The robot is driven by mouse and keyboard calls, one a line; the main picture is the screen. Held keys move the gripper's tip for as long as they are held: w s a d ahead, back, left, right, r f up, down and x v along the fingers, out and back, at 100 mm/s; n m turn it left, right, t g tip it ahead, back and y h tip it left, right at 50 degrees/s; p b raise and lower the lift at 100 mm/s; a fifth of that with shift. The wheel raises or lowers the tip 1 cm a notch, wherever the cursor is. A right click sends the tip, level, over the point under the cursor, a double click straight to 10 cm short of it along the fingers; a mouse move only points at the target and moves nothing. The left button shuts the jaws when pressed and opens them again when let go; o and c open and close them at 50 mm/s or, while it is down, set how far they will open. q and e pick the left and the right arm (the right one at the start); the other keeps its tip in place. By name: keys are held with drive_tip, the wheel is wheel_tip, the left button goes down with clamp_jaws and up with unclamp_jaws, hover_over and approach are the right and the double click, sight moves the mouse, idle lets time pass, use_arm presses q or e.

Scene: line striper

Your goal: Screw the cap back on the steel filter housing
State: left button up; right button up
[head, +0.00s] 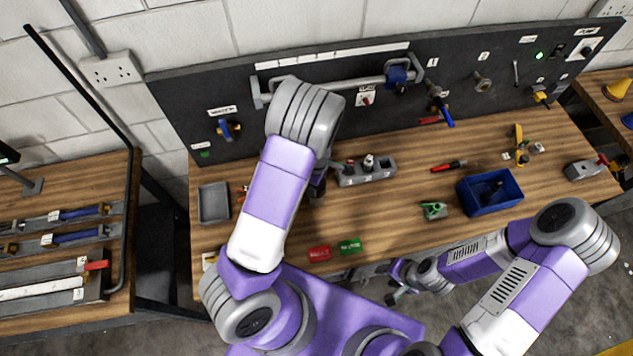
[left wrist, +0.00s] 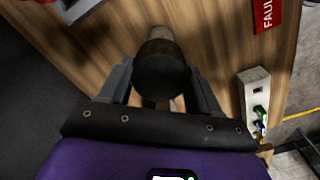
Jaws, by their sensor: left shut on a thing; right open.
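My left gripper (left wrist: 162,78) has its fingers on either side of a dark round cap-like piece (left wrist: 162,72) in the left wrist view. A short pale grey cylinder (left wrist: 160,33) shows just beyond that piece; I cannot tell if the two touch or are threaded together. In the head view my left forearm covers most of this spot, and only a dark bit of the gripper shows beside it. I cannot identify the steel filter housing with certainty in the head view. My right gripper (head: 398,284) is open and empty, low near the bench's front edge.
A grey block with small fittings (head: 366,172) stands right of my left arm. A grey tray (head: 213,203), red tag (head: 319,253), green tag (head: 350,246), green item (head: 433,210) and blue bin (head: 490,207) are on the bench. A dark panel (head: 220,97) with valves stands behind.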

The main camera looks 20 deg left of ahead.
use_arm(q)
drive_tip(key=m, duration=0.4)
drive_tip(key=shift+m+b, duration=0.3)
drive_tip(key=m, duration=0.4)
drive_tip(key=shift+f+b, duration=0.1)
drive_tip(key=shift+b, duration=0.3)
drive_tip(key=o, duration=1.5)
drive_tip(key=shift+r+p, duration=1.05)
drive_tip(key=shift+r, duration=2.5)
